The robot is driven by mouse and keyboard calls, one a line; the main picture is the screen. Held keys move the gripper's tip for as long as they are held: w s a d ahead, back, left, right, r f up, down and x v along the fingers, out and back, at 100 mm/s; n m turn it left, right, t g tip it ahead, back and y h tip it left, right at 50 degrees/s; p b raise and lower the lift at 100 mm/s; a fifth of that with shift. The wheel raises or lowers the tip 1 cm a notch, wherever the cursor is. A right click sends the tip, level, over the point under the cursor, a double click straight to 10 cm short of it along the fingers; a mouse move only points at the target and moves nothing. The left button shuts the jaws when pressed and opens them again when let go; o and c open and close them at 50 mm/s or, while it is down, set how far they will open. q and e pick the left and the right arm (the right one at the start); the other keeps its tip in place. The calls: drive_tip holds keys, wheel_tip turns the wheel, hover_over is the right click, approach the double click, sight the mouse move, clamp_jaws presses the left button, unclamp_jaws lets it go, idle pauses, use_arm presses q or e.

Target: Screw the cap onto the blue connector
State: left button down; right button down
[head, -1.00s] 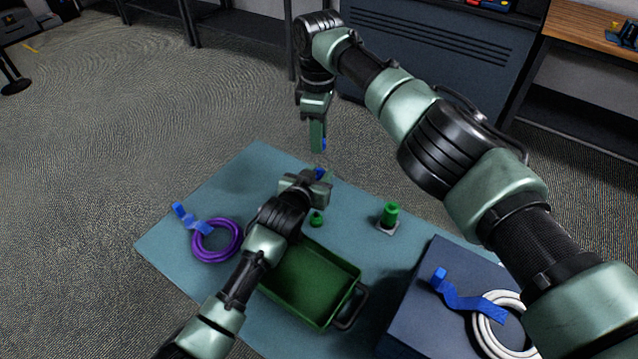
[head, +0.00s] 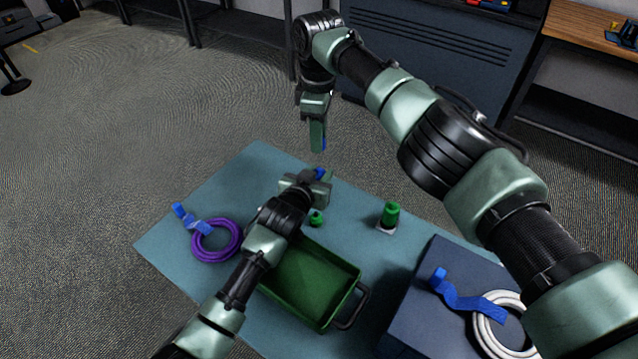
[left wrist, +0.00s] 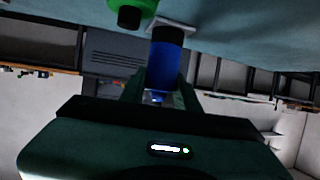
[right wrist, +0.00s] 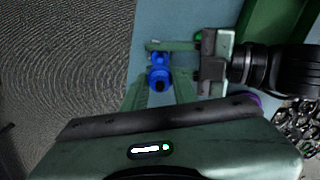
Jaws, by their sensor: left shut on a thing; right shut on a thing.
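My left gripper (head: 322,186) is low over the mat and shut on the blue connector (head: 319,174). In the left wrist view the connector (left wrist: 165,62) is a blue cylinder with a dark end, between the fingers. My right gripper (head: 318,140) is above and beyond it, fingers pointing down. It is shut on a small blue piece that looks like the cap (head: 323,142). In the right wrist view this blue piece (right wrist: 158,78) has a dark hole and sits between the fingertips. The connector (right wrist: 160,57) shows close beside it there; in the head view a gap separates them.
A green tray (head: 312,283) with a dark handle stands on the teal mat. A small green piece (head: 316,219) and a green connector (head: 391,213) on a light base stand beyond it. A purple cable coil (head: 216,240) lies left, a dark box (head: 425,290) with a white coil right.

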idle(0.5)
hover_over(319, 169)
drive_tip(key=shift+f, duration=2.5)
drive_tip(key=shift+f, duration=0.9)
drive_tip(key=shift+f, duration=0.6)
drive_tip(key=m, duration=0.3)
drive_tip(key=shift+m, duration=0.3)
